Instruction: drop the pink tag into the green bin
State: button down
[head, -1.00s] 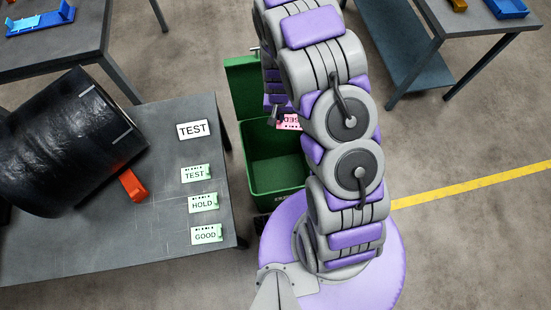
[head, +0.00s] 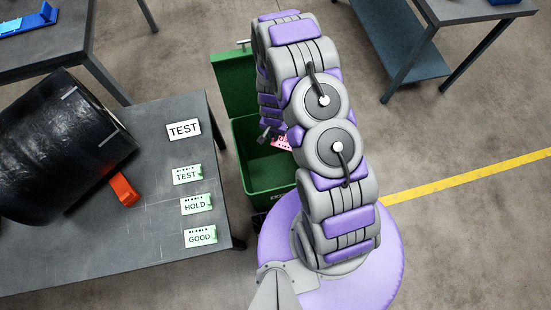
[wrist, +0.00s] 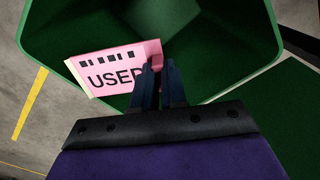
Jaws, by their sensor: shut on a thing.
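The pink tag (wrist: 112,69), marked "USED", is held by my gripper (wrist: 160,68) in the wrist view. The two dark fingers are shut on the tag's right edge. In the head view a small part of the pink tag (head: 281,142) shows beside my arm, and my gripper (head: 268,135) is mostly hidden by it. The green bin (head: 253,185) stands open on the floor right of the near table. In the wrist view the tag overlaps the opening of the green bin (wrist: 262,40), with its left end over the rim. The tag's height above the rim is hard to tell.
The near table (head: 110,250) holds a black roll (head: 60,145), an orange piece (head: 124,190), a white TEST sign (head: 184,130) and green tags TEST (head: 187,174), HOLD (head: 196,204) and GOOD (head: 200,236). The bin's green lid (head: 235,82) stands raised behind it. Other tables stand farther back.

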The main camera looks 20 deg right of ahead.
jog(key=shift+d+f+b, duration=0.2)
jog(key=shift+f+b, duration=0.15)
jog(key=shift+f, duration=0.55)
jog(key=shift+a, duration=0.45)
jog(key=c, duration=1.5)
grip_release()
jog(key=shift+a, duration=0.15)
jog(key=o, duration=0.4)
jog(key=shift+d, duration=0.5)
jog(key=shift+a+r, duration=0.25)
jog(key=shift+r, duration=0.15)
notch_tip(320, 180, up, 16)
jog(key=p, duration=0.4)
jog(key=shift+d+r, duration=0.2)
jog(key=shift+d, duration=0.05)
